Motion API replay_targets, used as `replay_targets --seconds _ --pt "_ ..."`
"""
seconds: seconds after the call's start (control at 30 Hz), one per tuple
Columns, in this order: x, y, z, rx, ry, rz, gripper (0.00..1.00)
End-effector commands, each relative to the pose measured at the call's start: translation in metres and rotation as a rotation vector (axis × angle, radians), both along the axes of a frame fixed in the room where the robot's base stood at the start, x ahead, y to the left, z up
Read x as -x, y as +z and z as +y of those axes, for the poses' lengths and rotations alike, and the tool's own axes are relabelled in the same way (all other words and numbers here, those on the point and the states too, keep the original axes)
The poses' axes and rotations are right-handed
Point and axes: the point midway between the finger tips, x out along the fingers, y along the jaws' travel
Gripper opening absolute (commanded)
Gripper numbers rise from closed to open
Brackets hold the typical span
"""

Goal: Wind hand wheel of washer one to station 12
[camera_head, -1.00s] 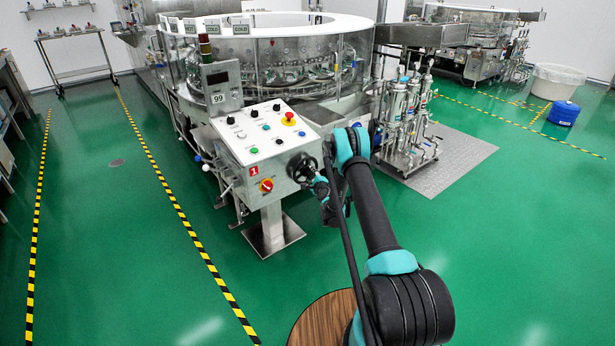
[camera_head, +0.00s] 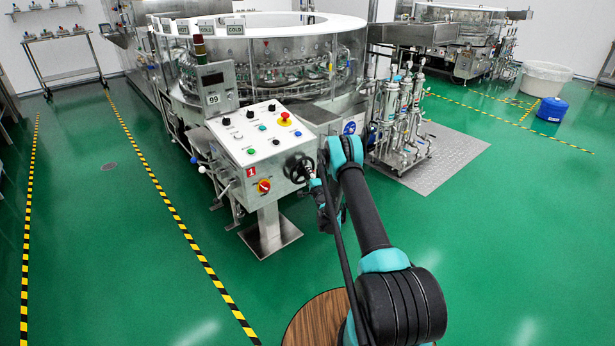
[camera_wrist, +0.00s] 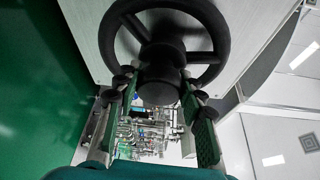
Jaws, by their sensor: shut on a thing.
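The black hand wheel (camera_head: 298,167) is on the right side of the control box marked with a red 1 (camera_head: 251,172). In the wrist view the wheel (camera_wrist: 107,37) fills the upper middle, with its spokes and rim above my fingers. My gripper (camera_wrist: 160,88) has a finger on each side of the dark round grip in front of the wheel and is shut on it. In the head view my gripper (camera_head: 316,184) is small at the wheel, partly hidden by my arm. I cannot read any station marking on the wheel.
The rotary washer (camera_head: 265,75) with its clear round guard stands behind the box. A plate reading 99 (camera_head: 212,99) is under a dark screen (camera_head: 214,79). Filter columns (camera_head: 402,115) stand on a metal plate to the right. Green floor is open at right and left.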

Motion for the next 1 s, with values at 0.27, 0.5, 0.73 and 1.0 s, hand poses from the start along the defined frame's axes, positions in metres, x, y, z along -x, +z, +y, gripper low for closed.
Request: replay_targets --seconds 0.27,0.5,0.73,1.0 --pt "0.001 0.0 0.0 0.002 0.001 0.0 0.0" --pt "0.001 0.0 0.0 0.001 0.001 0.0 0.59" --pt "0.0 0.0 0.0 0.001 0.001 0.0 0.61" --pt "0.0 0.015 0.0 0.001 0.0 0.0 0.61"
